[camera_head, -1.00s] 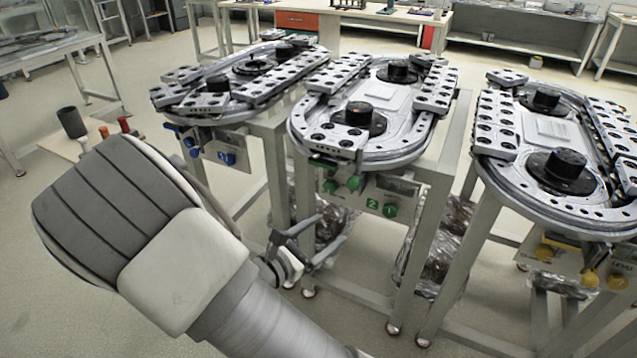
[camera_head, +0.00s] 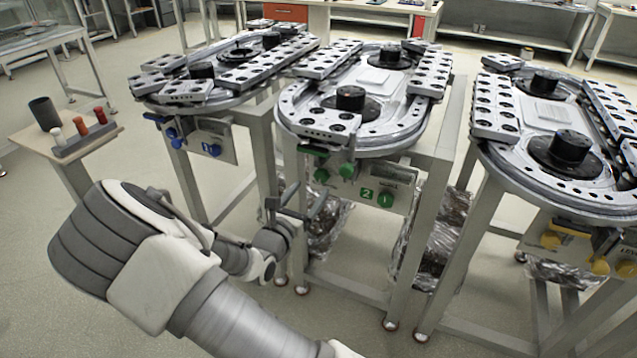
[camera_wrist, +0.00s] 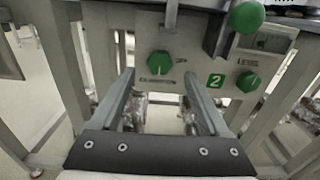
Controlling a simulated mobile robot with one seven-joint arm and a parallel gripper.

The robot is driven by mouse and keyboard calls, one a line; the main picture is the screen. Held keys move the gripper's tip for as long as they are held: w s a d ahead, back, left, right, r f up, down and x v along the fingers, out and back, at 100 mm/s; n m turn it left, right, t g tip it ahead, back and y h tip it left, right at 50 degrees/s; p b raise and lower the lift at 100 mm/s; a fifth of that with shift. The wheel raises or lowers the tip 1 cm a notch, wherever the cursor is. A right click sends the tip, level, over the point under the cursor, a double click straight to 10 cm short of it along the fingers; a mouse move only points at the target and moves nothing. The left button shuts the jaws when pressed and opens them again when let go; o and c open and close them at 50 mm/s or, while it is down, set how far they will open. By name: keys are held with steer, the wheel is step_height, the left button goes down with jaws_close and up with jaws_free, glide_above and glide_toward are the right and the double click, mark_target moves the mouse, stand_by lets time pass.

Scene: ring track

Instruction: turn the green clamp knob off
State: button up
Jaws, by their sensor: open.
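The green clamp knob appears to be the left round knob (camera_head: 321,175) on the front panel of the middle ring track, marked 2. In the wrist view the knob (camera_wrist: 160,63) lies ahead of and between my fingertips, with small lettering around it. A pale mark shows on its face, but its exact setting is hard to read. My gripper (camera_head: 297,202) is open and empty, below and in front of the panel; it also shows in the wrist view (camera_wrist: 160,76). No contact with the knob is visible.
A green ball-ended lever (camera_wrist: 246,17) hangs right of the knob. Another green knob (camera_wrist: 247,81) sits lower right, near "LEVEL". Tracks with blue knobs (camera_head: 215,150) and yellow knobs (camera_head: 550,240) stand either side. Table legs and wrapped bundles (camera_head: 328,225) lie below.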

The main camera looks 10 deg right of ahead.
mark_target(320, 177)
steer(key=b+x, duration=0.1)
steer(key=x, duration=0.5)
steer(key=shift+c, duration=0.3)
jaws_close()
